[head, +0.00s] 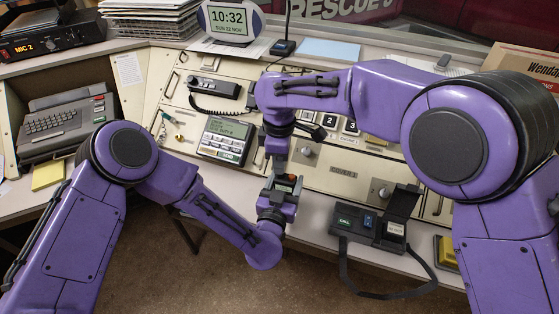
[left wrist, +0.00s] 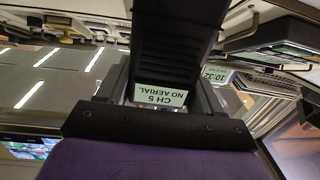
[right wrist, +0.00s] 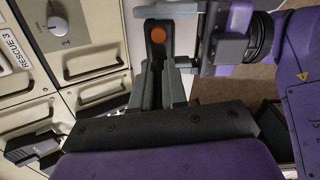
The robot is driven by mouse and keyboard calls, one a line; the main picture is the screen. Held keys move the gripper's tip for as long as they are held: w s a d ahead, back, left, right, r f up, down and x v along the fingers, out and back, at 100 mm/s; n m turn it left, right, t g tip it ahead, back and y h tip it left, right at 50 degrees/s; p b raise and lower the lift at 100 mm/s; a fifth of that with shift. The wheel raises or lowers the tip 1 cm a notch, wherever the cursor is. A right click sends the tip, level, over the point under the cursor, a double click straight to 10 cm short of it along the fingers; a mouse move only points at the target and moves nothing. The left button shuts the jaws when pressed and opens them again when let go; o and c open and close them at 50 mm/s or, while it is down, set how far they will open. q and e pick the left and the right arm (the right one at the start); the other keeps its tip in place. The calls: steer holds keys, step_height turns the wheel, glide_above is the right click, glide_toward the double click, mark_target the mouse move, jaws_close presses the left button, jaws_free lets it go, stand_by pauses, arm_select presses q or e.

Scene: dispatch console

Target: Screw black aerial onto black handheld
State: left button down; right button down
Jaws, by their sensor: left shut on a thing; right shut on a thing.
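The black handheld (left wrist: 175,40) is held upright in my left gripper (head: 280,197). In the left wrist view its ribbed body and a label reading "CH 5 NO AERIAL" (left wrist: 160,95) show. My right gripper (head: 277,152) points down just above the left one and is shut on a slim dark piece (right wrist: 155,72), apparently the black aerial, mostly hidden by the fingers. An orange round part (right wrist: 158,34) shows at the right fingertips, close to the left gripper's grey jaws (right wrist: 205,65). Whether aerial and handheld touch, I cannot tell.
A black unit with an open lid and strap (head: 370,220) stands on the front ledge at right. A clock (head: 229,20) stands behind. Open floor lies in front of the console.

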steer(key=c, duration=1.2)
jaws_free()
